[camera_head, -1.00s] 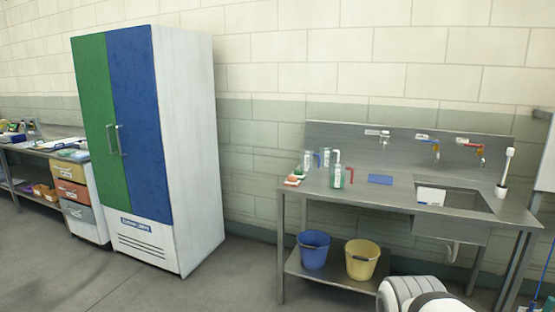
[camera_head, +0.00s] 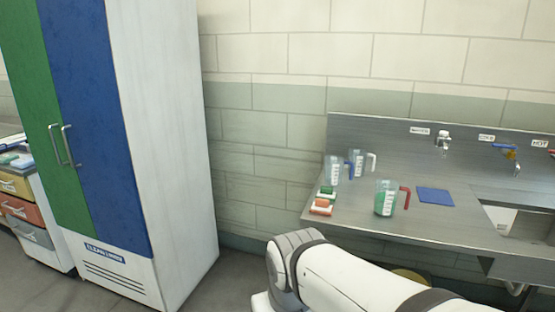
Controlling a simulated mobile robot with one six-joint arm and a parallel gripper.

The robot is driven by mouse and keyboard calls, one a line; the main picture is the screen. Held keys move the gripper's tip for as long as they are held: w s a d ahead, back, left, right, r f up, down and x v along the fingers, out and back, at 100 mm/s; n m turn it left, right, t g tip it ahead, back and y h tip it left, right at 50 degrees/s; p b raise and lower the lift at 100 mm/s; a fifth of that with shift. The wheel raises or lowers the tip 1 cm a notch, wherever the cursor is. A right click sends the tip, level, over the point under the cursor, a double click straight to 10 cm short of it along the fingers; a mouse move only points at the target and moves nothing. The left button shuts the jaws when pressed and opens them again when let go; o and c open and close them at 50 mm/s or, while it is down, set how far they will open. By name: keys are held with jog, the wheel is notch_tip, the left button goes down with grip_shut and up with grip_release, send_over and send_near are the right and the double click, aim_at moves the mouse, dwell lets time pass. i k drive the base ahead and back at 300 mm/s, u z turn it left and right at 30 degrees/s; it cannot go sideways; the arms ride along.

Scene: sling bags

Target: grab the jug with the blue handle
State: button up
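The jug with the blue handle (camera_head: 333,171) is a clear measuring jug with white markings. It stands upright on the steel sink counter (camera_head: 440,228), toward its left back, and its blue handle points right. Close behind it to the right is a clear jug with a white handle (camera_head: 357,161). In front to the right stands a jug with a red handle (camera_head: 385,200), holding green contents. My white arm crosses the bottom of the view, below and in front of the counter. My gripper is not visible.
Green and red-and-white sponge-like blocks (camera_head: 322,205) lie in front of the blue-handled jug. A blue cloth or mat (camera_head: 435,196) lies right of the red-handled jug. Taps (camera_head: 444,141) line the backsplash above the sink. A tall green-and-blue cabinet (camera_head: 100,130) stands at left.

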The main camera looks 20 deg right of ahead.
aim_at(334, 165)
jog(key=z, duration=0.65)
jog(key=i, duration=1.3)
jog(key=z, duration=1)
jog(key=k, duration=0.7)
jog(key=z, duration=0.25)
jog(key=i, duration=1.3)
jog(key=u, duration=0.1)
